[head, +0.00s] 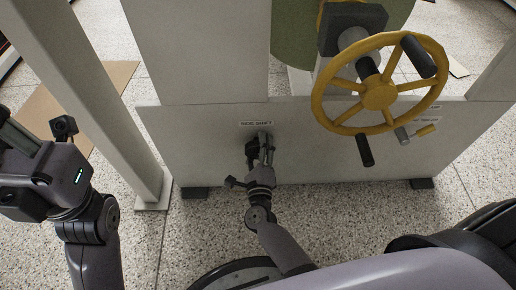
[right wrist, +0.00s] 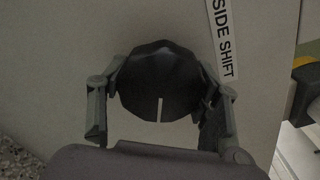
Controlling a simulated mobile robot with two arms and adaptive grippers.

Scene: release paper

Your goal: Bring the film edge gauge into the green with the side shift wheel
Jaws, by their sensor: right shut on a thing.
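The side shift wheel is a dark faceted knob (right wrist: 160,75) with a pale line at its lower edge. It sits on the grey panel beside the "SIDE SHIFT" label (right wrist: 221,38), which also shows in the head view (head: 256,123). My right gripper (head: 262,143) reaches the panel below the label. In the right wrist view its fingers lie on both sides of the knob, shut on it. My left gripper (head: 22,140) is at the left edge, away from the panel; its finger opening is unclear. I cannot make out the film edge gauge in either view.
A large yellow handwheel (head: 379,95) with black handles stands out from the panel at the upper right. A small yellow-handled part (head: 426,130) is below it. A grey post (head: 105,100) rises between my left arm and the panel. Speckled floor (head: 200,230) is open in front.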

